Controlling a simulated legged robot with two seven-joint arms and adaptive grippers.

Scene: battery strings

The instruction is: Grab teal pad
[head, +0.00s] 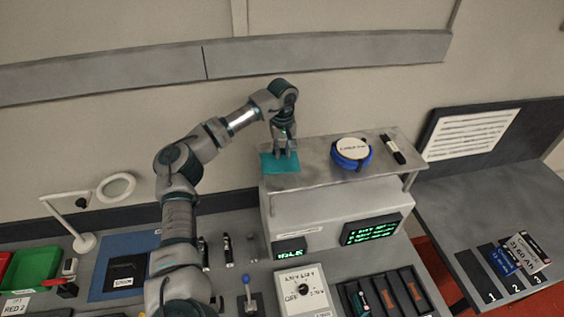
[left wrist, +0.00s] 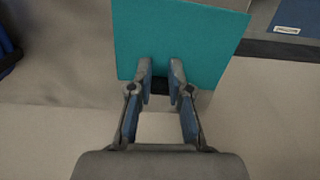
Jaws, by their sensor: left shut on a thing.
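The teal pad (head: 276,164) is a flat square at the left end of the metal shelf on top of the grey instrument box. My left gripper (head: 285,153) points down at it from above. In the left wrist view the teal pad (left wrist: 178,40) fills the upper middle, and the two fingertips of my left gripper (left wrist: 161,75) lie over its near edge with a small gap showing between them. The left gripper is shut on the pad. My right gripper is not in view.
A blue coil with a white label (head: 352,150) and a black marker (head: 393,149) lie on the shelf (head: 318,169) to the right. A ring lamp (head: 116,187), green bin (head: 35,268) and dial box (head: 303,289) stand on the bench. The wall is close behind.

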